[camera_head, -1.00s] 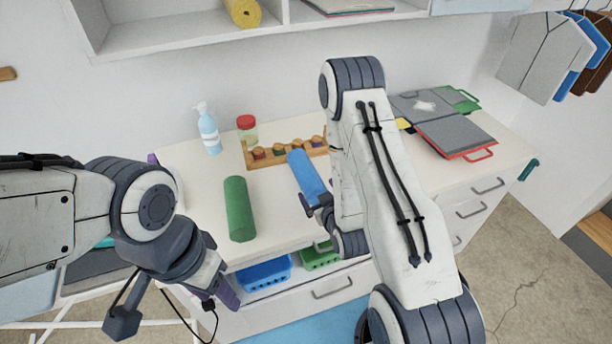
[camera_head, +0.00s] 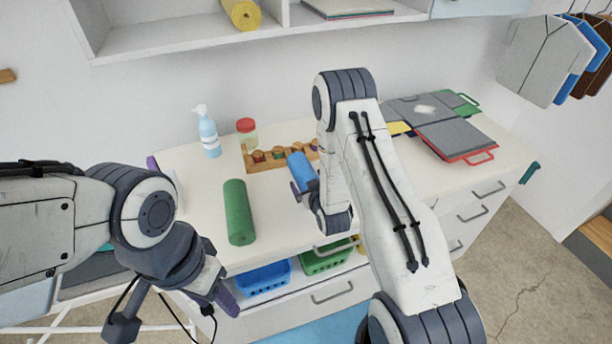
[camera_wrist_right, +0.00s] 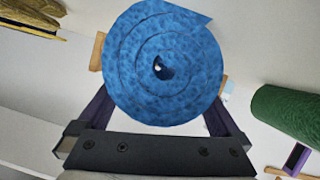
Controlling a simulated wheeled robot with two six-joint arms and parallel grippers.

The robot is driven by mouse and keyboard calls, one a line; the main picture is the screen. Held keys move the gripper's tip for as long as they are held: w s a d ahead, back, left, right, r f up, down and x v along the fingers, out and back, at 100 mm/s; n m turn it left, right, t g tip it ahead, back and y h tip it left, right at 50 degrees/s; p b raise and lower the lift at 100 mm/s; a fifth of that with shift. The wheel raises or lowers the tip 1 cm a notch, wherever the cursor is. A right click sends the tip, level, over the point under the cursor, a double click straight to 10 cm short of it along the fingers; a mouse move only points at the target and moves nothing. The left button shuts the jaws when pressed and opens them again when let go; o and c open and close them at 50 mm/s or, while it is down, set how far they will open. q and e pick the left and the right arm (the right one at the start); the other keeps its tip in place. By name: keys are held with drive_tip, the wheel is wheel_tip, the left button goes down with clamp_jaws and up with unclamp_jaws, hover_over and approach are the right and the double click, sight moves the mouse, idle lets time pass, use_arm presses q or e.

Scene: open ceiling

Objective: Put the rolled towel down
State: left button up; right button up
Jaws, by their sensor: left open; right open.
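The rolled towel is a blue spiral roll (camera_head: 302,171) at the middle of the counter in the head view, just in front of the wooden rack. My right gripper (camera_head: 306,192) is open at its near end, partly hidden by my right arm. In the right wrist view the round end of the blue towel (camera_wrist_right: 160,40) faces me, between the two spread purple fingers. I cannot tell whether the fingers touch it, or whether it rests fully on the counter. My left gripper (camera_head: 220,296) is open and empty, low in front of the counter's left part.
A green roll (camera_head: 238,212) lies left of the blue one. A pump bottle (camera_head: 208,134), a red-lidded jar (camera_head: 247,132) and a wooden rack (camera_head: 262,158) stand behind. Folders (camera_head: 455,138) lie at right. Blue (camera_head: 264,278) and green (camera_head: 325,260) baskets sit below the counter top.

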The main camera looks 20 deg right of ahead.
drive_tip(key=shift+w+f, duration=0.15)
drive_tip(key=shift+w, duration=0.1)
drive_tip(key=c, duration=1.2)
drive_tip(key=shift+c, duration=1.4)
